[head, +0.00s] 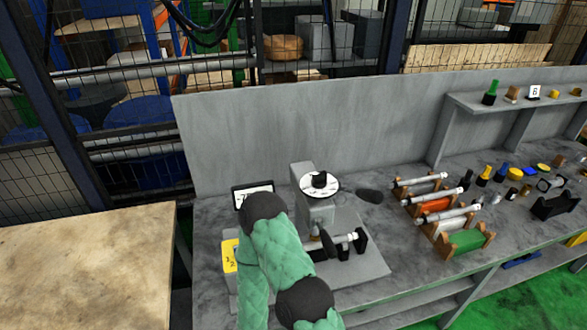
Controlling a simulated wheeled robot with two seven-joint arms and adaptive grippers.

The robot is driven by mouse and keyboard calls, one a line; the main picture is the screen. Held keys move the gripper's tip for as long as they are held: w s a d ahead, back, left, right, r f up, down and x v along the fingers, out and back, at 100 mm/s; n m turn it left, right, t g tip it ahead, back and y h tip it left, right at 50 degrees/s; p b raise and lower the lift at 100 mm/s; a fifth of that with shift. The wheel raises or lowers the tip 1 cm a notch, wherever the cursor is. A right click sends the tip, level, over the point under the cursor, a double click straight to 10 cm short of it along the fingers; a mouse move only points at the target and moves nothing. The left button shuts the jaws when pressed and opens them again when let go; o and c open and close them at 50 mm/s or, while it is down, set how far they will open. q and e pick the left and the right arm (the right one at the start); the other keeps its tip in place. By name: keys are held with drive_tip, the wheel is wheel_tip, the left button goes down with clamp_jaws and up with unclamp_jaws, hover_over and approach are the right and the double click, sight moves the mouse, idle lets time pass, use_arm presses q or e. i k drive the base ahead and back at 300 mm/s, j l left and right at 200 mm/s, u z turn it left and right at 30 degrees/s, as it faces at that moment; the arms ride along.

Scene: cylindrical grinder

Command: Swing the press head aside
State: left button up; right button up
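A grey machine (313,212) stands on the bench in the middle of the head view. Its upper part, which looks like the press head, carries a white round plate (309,190) with a black knob (320,179) on top. Below it, a shaft with a pale end (351,237) lies level near a black support (361,241). My green-padded arm with dark joints covers the machine's lower left.
A small framed sign (252,192) and a yellow-faced box (230,256) stand left of the machine. Racks with several shafts (441,199) stand to the right, before a shelf (515,101). A grey back panel (300,125) closes the rear. A bare table (85,265) is at left.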

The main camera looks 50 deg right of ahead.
sight(319, 214)
drive_tip(key=z, duration=1.85)
